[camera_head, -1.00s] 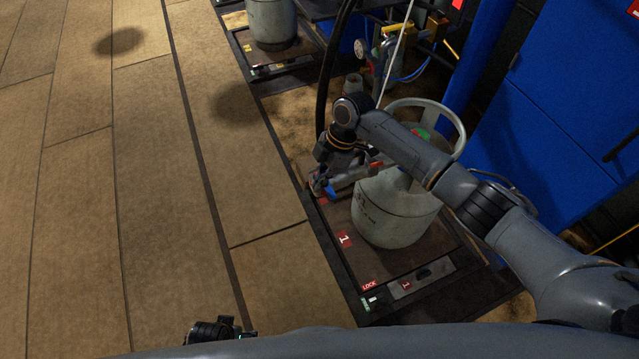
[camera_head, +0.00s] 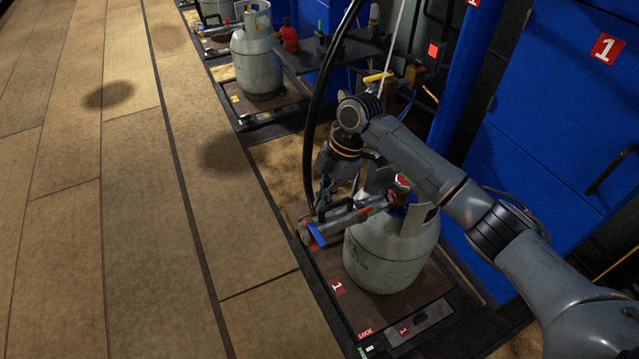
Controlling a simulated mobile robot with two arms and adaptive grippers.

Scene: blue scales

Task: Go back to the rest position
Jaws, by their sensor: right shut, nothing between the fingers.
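My right arm comes in from the right and bends down over a grey gas cylinder (camera_head: 390,258). Its gripper (camera_head: 326,196) points down, shut and empty, just behind the handle of a filling tool (camera_head: 348,220). Whether the fingers touch the tool is hard to tell. The tool is grey with blue and red parts. It lies across the cylinder's top, its outer end reaching left beyond the cylinder. The arm and tool partly hide the cylinder's collar. My left gripper is not in view.
The cylinder stands on a dark scale platform (camera_head: 337,286) marked 1. A second cylinder (camera_head: 256,62) stands on a scale farther back. A black hose (camera_head: 322,110) hangs beside my gripper. A blue cabinet (camera_head: 560,120) stands at right. The floor at left is clear.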

